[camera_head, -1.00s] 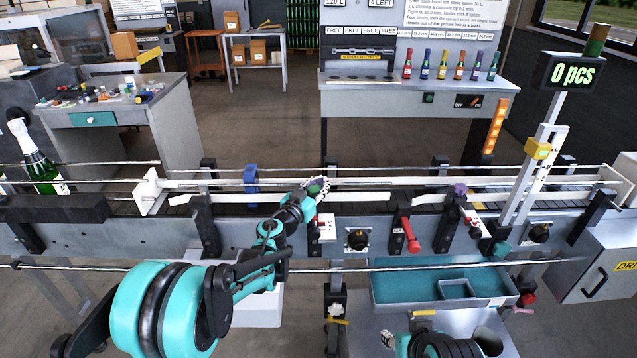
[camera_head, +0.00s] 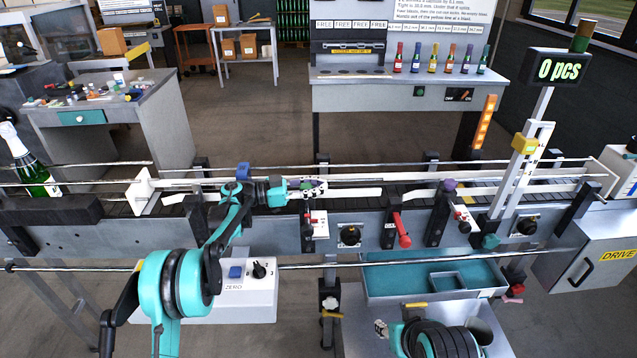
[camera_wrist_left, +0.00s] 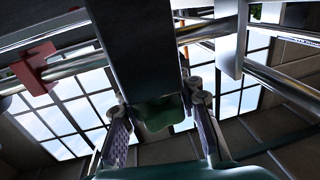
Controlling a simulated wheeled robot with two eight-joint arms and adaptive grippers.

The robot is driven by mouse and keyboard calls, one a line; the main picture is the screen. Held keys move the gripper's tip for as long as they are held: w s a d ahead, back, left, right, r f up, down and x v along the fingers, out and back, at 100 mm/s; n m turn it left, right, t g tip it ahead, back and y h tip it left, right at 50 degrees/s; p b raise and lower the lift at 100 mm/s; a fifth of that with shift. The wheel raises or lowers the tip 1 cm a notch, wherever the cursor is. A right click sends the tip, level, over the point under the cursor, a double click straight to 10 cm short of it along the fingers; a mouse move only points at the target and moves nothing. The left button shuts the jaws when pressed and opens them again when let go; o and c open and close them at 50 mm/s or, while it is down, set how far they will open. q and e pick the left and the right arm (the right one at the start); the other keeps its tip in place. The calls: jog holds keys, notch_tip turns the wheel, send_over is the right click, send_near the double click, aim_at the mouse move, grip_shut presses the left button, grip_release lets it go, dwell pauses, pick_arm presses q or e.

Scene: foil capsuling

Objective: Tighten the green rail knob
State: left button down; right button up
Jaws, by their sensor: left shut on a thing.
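The green rail knob (camera_head: 307,184) is on the near side of the conveyor, mostly covered by my left gripper (camera_head: 316,188). My left gripper reaches it from the left, lying roughly level along the rail, with its patterned fingers at the knob. In the left wrist view the green knob (camera_wrist_left: 160,112) sits at the end of a dark bar, between the two fingers (camera_wrist_left: 161,128) of my left gripper, which is shut on it. My right arm shows at the bottom of the head view; its patterned gripper tip (camera_head: 381,329) is only partly visible, so its opening is unclear.
A red lever (camera_head: 403,232) and a purple knob (camera_head: 449,185) are to the right along the conveyor. A white ZERO box (camera_head: 240,300) sits below my left forearm. A teal tray (camera_head: 400,280) is below the front rod. A green bottle (camera_head: 35,178) stands at the left.

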pick_arm(q)
jog(key=shift+s+m+g+p, duration=0.15)
jog(key=shift+m+g, duration=0.35)
jog(key=shift+g, duration=0.3)
jog(key=shift+s+m+g+p, duration=0.15)
jog(key=shift+m+g, duration=0.35)
jog(key=shift+g, duration=0.3)
jog(key=c, duration=1.1)
grip_release()
jog(key=a, duration=0.7)
jog(key=shift+w+a, duration=0.15)
jog(key=shift+a, duration=0.05)
jog(key=shift+o, duration=0.3)
